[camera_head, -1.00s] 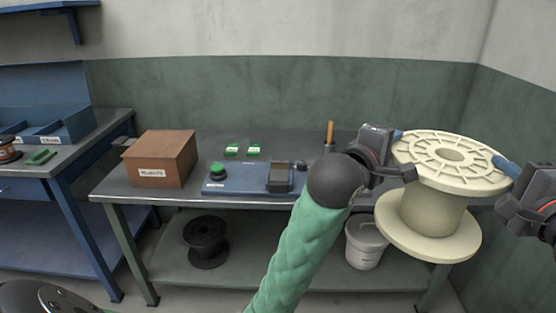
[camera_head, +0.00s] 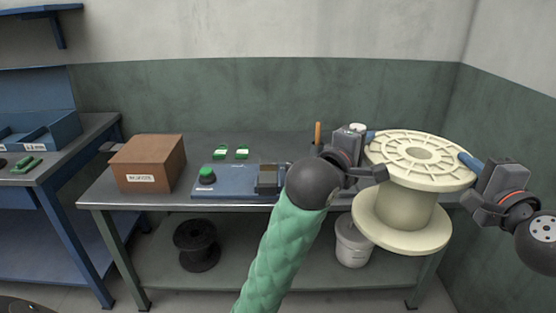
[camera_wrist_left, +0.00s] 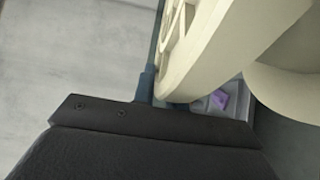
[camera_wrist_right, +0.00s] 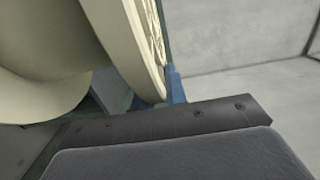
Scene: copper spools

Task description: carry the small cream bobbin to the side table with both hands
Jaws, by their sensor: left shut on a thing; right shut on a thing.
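The cream bobbin (camera_head: 406,208) is upright between my two grippers, in front of the right part of the grey table in the head view. My left gripper (camera_head: 372,140) is shut on the left edge of its upper flange. My right gripper (camera_head: 470,162) is shut on the right edge of the same flange. The flange also fills much of the left wrist view (camera_wrist_left: 210,50) and the right wrist view (camera_wrist_right: 125,45), with blue fingertips at its rim. The bobbin hides part of the table's right end.
The grey table (camera_head: 110,188) holds a brown box (camera_head: 150,160), a blue device with a green button (camera_head: 225,182) and green-and-white cards (camera_head: 231,153). A black spool (camera_head: 197,246) and a pale bucket (camera_head: 352,243) are on its lower shelf. A blue bench (camera_head: 85,150) stands left.

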